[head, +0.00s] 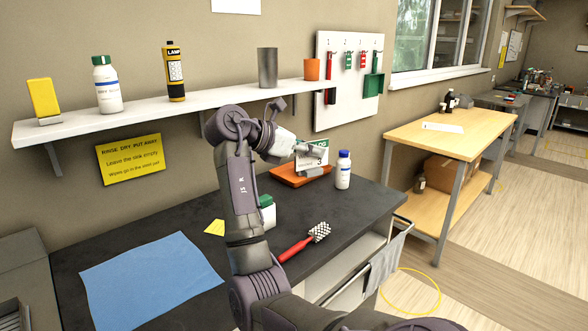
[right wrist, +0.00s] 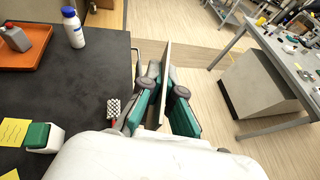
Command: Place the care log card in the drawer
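My right gripper (head: 298,149) is raised above the dark worktop, in front of the orange tray in the head view. In the right wrist view the card (right wrist: 164,82) stands edge-on between the teal fingers (right wrist: 164,95), with the worktop's edge and floor below. A white drawer-like front (head: 345,265) shows under the worktop, partly hidden by my arm; I cannot tell whether it is open. My left gripper is out of view.
On the worktop (head: 240,285) are an orange tray (head: 287,180), a white bottle (head: 343,170), a red-handled brush (head: 303,242), a green-and-white box (head: 267,212) and a blue cloth (head: 150,280). A grey towel (head: 384,264) hangs at the front. A shelf (head: 200,98) is above.

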